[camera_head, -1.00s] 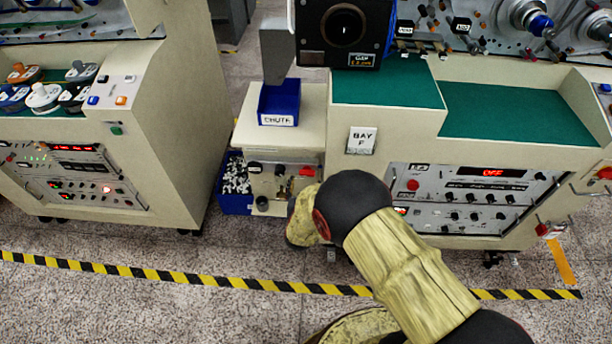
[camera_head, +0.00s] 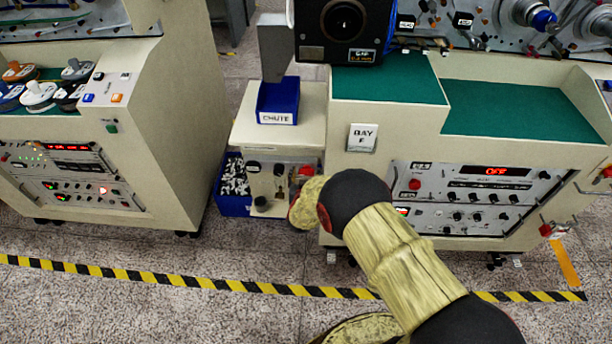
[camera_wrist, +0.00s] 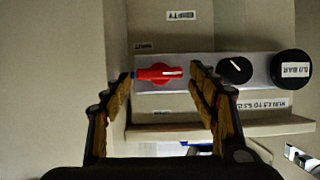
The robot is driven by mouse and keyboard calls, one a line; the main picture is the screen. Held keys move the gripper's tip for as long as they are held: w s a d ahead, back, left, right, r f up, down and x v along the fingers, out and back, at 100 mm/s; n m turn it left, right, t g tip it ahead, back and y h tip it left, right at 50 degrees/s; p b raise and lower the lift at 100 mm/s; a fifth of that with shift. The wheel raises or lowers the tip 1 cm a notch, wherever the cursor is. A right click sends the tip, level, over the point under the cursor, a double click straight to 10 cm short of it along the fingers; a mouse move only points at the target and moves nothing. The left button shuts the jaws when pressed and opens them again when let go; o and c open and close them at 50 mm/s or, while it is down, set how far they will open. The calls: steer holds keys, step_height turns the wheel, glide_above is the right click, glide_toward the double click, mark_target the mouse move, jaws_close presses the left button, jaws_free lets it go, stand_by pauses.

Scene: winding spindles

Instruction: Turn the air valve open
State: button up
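The air valve has a red handle (camera_wrist: 158,72), lying across the picture on a pale plate in the wrist view. In the head view a red part (camera_head: 306,170), apparently this handle, shows at the right of the small front panel below the chute. My gripper (camera_wrist: 160,82) is open, with one finger to each side of the handle. I see no clear contact; the left fingertip is very close to the handle's left end. In the head view my arm hides the gripper's fingers.
A black knob (camera_wrist: 235,70) and a round black gauge (camera_wrist: 290,69) reading about 0.0 BAR sit beside the valve. A ledge (camera_wrist: 220,130) runs along the panel. A blue bin (camera_head: 233,206) of white pieces and the blue chute tray (camera_head: 278,98) are close by.

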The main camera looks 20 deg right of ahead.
steer(key=c, duration=1)
steer(key=shift+o, duration=0.2)
steer(key=shift+p, duration=0.35)
steer(key=shift+a+n+h+p, duration=0.25)
steer(key=shift+n+h+p, duration=0.35)
steer(key=shift+n+p, duration=0.25)
steer(key=shift+w+a+f+n+g+h+p, duration=0.1)
steer(key=shift+n+g+h+p, duration=0.05)
steer(key=shift+n+h+p, duration=0.4)
steer(key=shift+a+n+g+h+p, duration=0.15)
steer(key=shift+n+h+p, duration=0.15)
steer(key=shift+n, duration=0.4)
steer(key=n+h, duration=0.1)
steer(key=n, duration=0.1)
steer(key=n+h, duration=0.1)
steer(key=n, duration=0.1)
steer(key=shift+w+a+f+p, duration=0.1)
steer(key=shift+a+f+p, duration=0.05)
steer(key=shift+f+p, duration=0.25)
steer(key=n+h, duration=0.1)
steer(key=n, duration=0.1)
steer(key=shift+a+f+n+h, duration=0.1)
steer(key=shift+f+n+h, duration=0.05)
steer(key=shift+n+h, duration=0.2)
steer(key=shift+f+n+t+h+b, duration=0.15)
steer(key=shift+n+t+h+b, duration=0.35)
steer(key=shift+n+t, duration=0.55)
steer(key=shift+n+g, duration=0.25)
steer(key=shift+n, duration=0.15)
